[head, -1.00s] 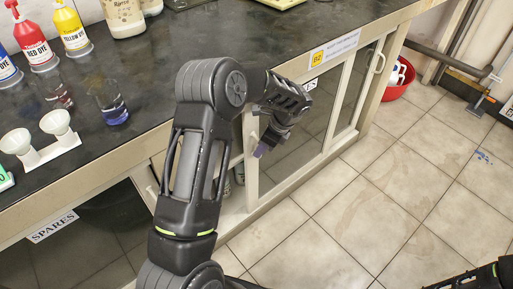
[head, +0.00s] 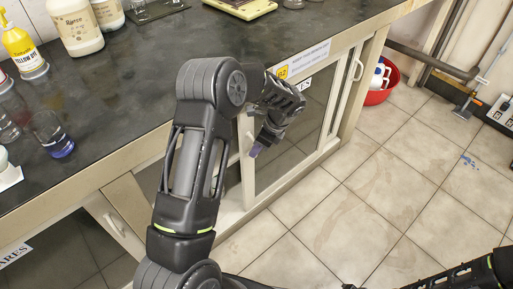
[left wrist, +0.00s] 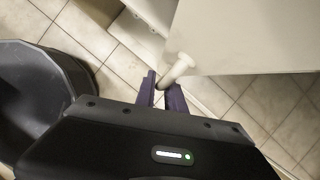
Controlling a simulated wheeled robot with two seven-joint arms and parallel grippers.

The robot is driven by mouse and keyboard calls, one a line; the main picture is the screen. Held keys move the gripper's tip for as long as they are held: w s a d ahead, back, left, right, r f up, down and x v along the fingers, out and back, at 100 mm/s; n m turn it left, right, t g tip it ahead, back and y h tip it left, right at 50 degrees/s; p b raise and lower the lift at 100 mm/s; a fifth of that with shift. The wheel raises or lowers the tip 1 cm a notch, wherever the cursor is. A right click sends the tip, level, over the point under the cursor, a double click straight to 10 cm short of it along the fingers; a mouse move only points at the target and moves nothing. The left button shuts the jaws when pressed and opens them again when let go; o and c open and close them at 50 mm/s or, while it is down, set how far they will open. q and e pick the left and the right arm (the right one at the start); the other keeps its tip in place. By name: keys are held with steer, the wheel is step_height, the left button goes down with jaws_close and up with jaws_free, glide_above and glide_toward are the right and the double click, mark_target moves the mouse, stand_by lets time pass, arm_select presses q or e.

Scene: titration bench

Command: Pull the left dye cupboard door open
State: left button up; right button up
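The dye cupboard door (head: 249,185), a cream frame around dark glass, is under the bench in the head view, behind my left gripper. It looks swung out a little from the cupboard front. In the left wrist view its pale panel (left wrist: 245,35) fills the upper right. A pale handle (left wrist: 180,68) sticks out from it, with its end between the purple fingers. My left gripper (left wrist: 162,98) appears closed around that handle; it also shows in the head view (head: 256,149), where its fingertips are small. My right gripper is outside the frame; only the arm shows.
The dark bench top (head: 130,90) is above, with a blue-bottomed beaker (head: 55,138) and a yellow dye bottle (head: 22,48) at left. Another glass door with a handle (head: 358,70) is to the right. A red basin (head: 380,95) stands beyond. The tiled floor (head: 370,190) in front is clear.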

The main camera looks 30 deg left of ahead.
arm_select(q)
steer(key=o, duration=0.4)
steer(key=p+v, duration=0.1)
steer(key=v, duration=0.6)
steer(key=shift+d+r, duration=0.1)
steer(key=shift+r, duration=0.3)
steer(key=shift+w, duration=0.1)
